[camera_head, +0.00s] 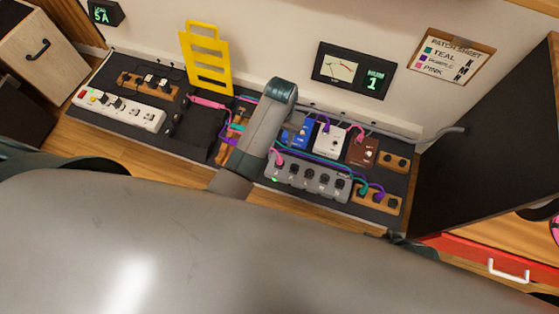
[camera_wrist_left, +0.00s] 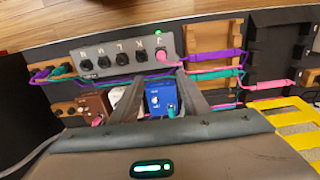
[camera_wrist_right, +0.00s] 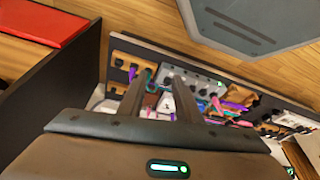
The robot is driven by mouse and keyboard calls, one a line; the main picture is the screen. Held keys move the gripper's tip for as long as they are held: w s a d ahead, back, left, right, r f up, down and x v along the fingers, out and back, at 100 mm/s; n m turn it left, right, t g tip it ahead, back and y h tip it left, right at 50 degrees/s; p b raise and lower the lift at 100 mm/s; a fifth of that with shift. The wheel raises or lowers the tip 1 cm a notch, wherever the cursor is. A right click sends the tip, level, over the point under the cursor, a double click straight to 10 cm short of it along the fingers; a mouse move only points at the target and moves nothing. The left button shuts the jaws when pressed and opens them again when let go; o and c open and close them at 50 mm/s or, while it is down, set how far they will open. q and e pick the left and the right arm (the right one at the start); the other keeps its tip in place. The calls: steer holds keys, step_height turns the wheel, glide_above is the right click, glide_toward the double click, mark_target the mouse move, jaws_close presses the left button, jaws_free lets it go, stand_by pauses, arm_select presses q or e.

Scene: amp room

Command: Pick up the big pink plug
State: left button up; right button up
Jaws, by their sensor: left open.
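A pink plug with a thick body (camera_wrist_left: 268,84) lies on the dark board, with a pink cable end beside it. In the head view it is a pink bar (camera_head: 207,102) left of my left arm. Another pink plug (camera_wrist_left: 158,57) sits in the lit socket of the grey socket box (camera_wrist_left: 122,52). My left gripper (camera_wrist_left: 160,80) is open and empty over the pedals, near the blue pedal; in the head view my arm hides its fingers. My right gripper (camera_wrist_right: 157,78) is open and empty above the board and shows only in its wrist view.
A yellow slotted stand (camera_head: 206,60) rises behind the pink bar. A white power strip (camera_head: 118,108) lies at left. A dark cabinet (camera_head: 480,130) borders the board at right. Blue (camera_head: 298,133), white and brown pedals crowd the middle, with cables across them.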

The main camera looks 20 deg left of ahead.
arm_select(q)
steer(key=b, duration=0.4)
glide_above(280, 158)
step_height(280, 158, down, 12)
steer(key=shift+r, duration=0.2)
steer(key=shift+f, duration=0.4)
arm_select(e)
steer(key=w+a+t, duration=0.1)
steer(key=w+a+y, duration=0.1)
steer(key=a, duration=0.1)
steer(key=w+a+t, duration=0.1)
steer(key=shift+w+a+r+t+y, duration=0.1)
steer(key=shift+a+t+y, duration=0.2)
steer(key=shift+a+y, duration=0.1)
